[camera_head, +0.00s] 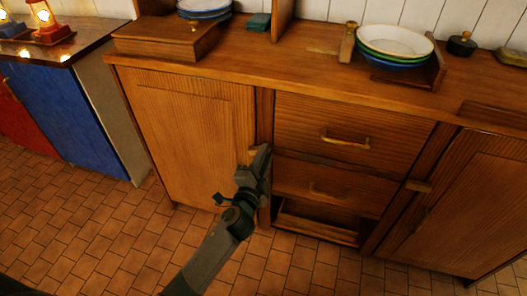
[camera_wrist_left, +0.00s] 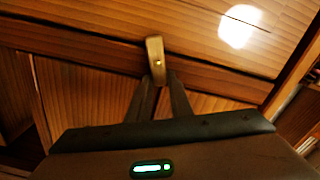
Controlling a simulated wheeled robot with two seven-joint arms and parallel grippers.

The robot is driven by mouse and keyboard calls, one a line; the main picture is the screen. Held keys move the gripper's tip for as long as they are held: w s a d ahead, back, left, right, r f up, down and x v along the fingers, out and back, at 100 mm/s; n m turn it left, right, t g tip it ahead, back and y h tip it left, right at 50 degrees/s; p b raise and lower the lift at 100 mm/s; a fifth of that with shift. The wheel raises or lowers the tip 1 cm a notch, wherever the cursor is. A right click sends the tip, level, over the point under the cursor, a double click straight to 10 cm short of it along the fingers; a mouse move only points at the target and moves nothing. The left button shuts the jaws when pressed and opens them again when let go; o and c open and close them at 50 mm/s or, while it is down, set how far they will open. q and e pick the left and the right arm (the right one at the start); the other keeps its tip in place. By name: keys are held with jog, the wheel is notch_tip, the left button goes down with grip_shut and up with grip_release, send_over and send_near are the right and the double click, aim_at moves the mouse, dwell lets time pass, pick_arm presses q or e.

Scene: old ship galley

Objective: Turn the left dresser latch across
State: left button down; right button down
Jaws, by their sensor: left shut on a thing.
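The left dresser door (camera_head: 190,135) is closed in the head view. Its latch is a small pale wooden bar with a pin; in the head view only a bit of it (camera_head: 252,151) shows beside my fingers, on the post at the door's right edge. In the wrist view the latch (camera_wrist_left: 155,51) stands upright in the picture, its lower end between my fingertips. My left gripper (camera_head: 261,160) is at the latch and shut on it; it also shows in the left wrist view (camera_wrist_left: 159,82). My right gripper is in neither view.
Two drawers with handles (camera_head: 345,141) are right of the post, above a dark open slot (camera_head: 315,226). A right door (camera_head: 465,205) has its own latch (camera_head: 418,186). Stacked bowls (camera_head: 394,42) and a wooden box (camera_head: 166,40) stand on top. Tiled floor in front is clear.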

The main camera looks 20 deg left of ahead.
pick_arm(q)
jog(key=shift+d+f+m+p, duration=0.1)
jog(key=shift+f+m+p, duration=0.2)
jog(key=shift+m, duration=0.85)
jog(key=shift+d+f+m+p, duration=0.1)
jog(key=shift+f+m, duration=0.25)
jog(key=shift+m, duration=0.8)
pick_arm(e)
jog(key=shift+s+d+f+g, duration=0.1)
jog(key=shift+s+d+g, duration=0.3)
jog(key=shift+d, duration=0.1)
pick_arm(q)
jog(key=c, duration=1.6)
grip_release()
jog(key=shift+s, duration=0.1)
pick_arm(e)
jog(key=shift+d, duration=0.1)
